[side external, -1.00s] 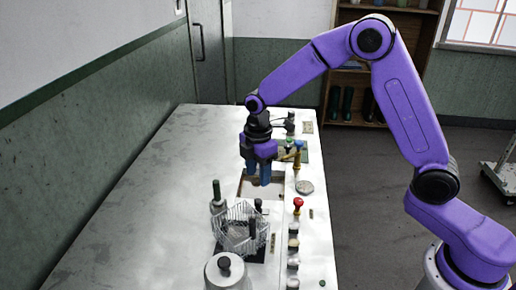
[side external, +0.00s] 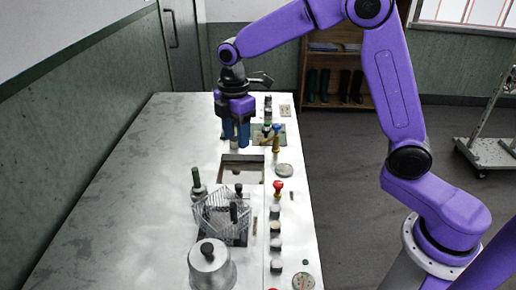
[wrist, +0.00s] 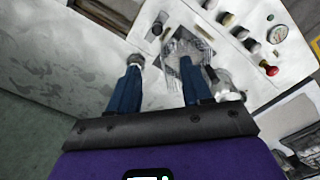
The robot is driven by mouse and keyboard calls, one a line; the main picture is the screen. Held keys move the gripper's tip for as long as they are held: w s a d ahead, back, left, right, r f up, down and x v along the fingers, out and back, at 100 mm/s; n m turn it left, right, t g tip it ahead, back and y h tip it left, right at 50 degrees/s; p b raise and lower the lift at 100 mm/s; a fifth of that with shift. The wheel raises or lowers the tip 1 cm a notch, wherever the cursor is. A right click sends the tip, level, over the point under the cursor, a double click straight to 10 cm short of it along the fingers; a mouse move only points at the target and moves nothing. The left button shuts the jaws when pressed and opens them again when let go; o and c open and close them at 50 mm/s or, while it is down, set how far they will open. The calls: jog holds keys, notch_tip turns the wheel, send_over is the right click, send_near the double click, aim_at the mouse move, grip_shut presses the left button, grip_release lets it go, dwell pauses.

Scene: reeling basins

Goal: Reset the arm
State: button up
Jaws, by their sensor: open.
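My gripper (side external: 236,142) is in the upper part of the side external view. Its blue fingers point down, apart and empty, over the far part of the pale worktop (side external: 125,185), just beyond the square basin opening (side external: 241,170). In the wrist view my gripper (wrist: 160,68) shows two separate blue fingers with nothing held between them. How high the fingertips are above the top is hard to tell.
A wire basket (side external: 210,217), a dark bottle (side external: 197,181) and a lidded metal pot (side external: 211,272) stand nearer. The left of the worktop is clear.

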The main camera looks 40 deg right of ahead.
jog(key=s+d+m, duration=0.2)
jog(key=s+d, duration=0.2)
jog(key=s, duration=1.2)
jog(key=s+d+m, duration=0.3)
jog(key=s+d, duration=0.1)
jog(key=s, duration=1.1)
jog(key=shift+s+d, duration=0.15)
jog(key=shift+s, duration=0.25)
